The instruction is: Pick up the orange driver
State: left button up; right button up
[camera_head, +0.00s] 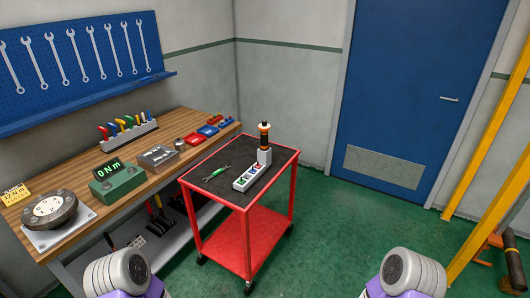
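The orange driver (264,135), with a black and orange handle, stands upright at the far end of a light grey block (250,176) with coloured buttons or markings. The block lies on the black top of a red cart (213,191). The driver's lower part is hidden in or behind the block's raised end. Only rounded grey and purple parts of my two arms show at the bottom left and bottom right. No gripper fingers are visible, and both arm parts are well apart from the driver.
A green-handled tool (216,173) lies on the cart left of the block. A wooden workbench (83,241) with a dial, a green "0 Nm" display (117,180) and coloured trays stands along the left wall. Green floor (345,220) is clear right of the cart; yellow posts stand far right.

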aim_at(264, 147)
jog(key=z, duration=0.55)
jog(key=i, duration=1.9)
jog(key=u, duration=0.85)
